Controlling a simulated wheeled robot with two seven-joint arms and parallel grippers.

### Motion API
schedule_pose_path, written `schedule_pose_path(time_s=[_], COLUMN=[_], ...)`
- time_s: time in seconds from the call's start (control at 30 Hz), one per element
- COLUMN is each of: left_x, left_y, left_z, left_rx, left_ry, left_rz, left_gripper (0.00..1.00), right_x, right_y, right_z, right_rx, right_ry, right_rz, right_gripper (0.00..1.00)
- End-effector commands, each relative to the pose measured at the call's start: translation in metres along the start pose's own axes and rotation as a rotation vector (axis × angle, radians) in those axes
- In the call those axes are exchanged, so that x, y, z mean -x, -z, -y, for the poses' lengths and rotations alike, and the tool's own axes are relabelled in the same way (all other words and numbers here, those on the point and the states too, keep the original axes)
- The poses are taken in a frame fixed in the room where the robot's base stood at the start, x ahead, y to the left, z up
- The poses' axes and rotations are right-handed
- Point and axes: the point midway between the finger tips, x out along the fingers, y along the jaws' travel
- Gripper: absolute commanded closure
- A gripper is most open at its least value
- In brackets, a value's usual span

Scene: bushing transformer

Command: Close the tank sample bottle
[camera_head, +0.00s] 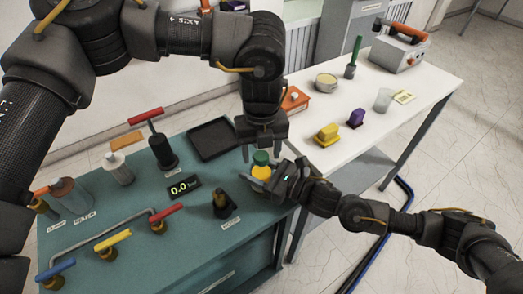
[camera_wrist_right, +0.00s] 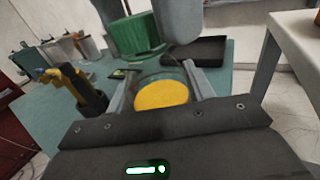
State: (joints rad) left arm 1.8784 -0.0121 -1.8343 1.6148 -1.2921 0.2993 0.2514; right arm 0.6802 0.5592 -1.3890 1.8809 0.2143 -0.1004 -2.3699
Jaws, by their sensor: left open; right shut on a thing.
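The sample bottle, a clear container with yellow at its near end, is in the right wrist view (camera_wrist_right: 161,95) and in the head view (camera_head: 261,173). My right gripper (camera_wrist_right: 158,88) is shut on it, one finger on each side. A ribbed green cap (camera_wrist_right: 136,36) sits at the bottle's top; it also shows in the head view (camera_head: 261,157). Whether it is fully seated cannot be told. My left gripper (camera_head: 261,149) points down over the cap, its fingers apart on either side. In the right wrist view a grey left finger partly overlaps the cap.
The teal bench (camera_head: 205,235) carries a black tray (camera_head: 212,139), a 0.0 display (camera_head: 184,188), a dark fitting (camera_head: 222,204) and several coloured valve handles. A white table (camera_head: 340,150) at right holds a yellow block (camera_head: 327,134), a purple block (camera_head: 355,118) and a glass (camera_head: 383,100).

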Motion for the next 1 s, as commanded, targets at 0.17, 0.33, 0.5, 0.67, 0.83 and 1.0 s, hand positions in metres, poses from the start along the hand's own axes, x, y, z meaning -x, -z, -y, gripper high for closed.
schedule_pose_path(time_s=[0.17,0.33,0.5,0.67,0.83,1.0], left_x=[0.024,0.059,0.091,0.110,0.117,0.118], left_y=[-0.001,-0.001,0.000,0.000,0.000,0.000], left_z=[0.000,0.001,0.000,0.000,0.000,0.000], left_rx=[0.001,0.001,0.001,0.001,-0.001,0.000], left_ry=[0.002,0.003,0.002,0.000,0.001,0.000], left_rz=[0.003,0.004,0.003,0.002,0.001,0.001], left_gripper=[0.43,0.43,0.43,0.43,0.43,0.43], right_x=[0.000,0.000,0.000,0.000,0.000,0.000], right_y=[0.001,0.001,0.001,0.001,0.001,0.001], right_z=[0.000,0.000,0.000,0.000,0.000,0.000], right_rx=[0.000,0.000,0.000,0.000,0.000,-0.001], right_ry=[0.000,0.000,0.000,0.000,0.000,0.000], right_rz=[-0.002,-0.002,-0.002,-0.002,-0.002,-0.002], right_gripper=[1.00,1.00,1.00,1.00,1.00,1.00])
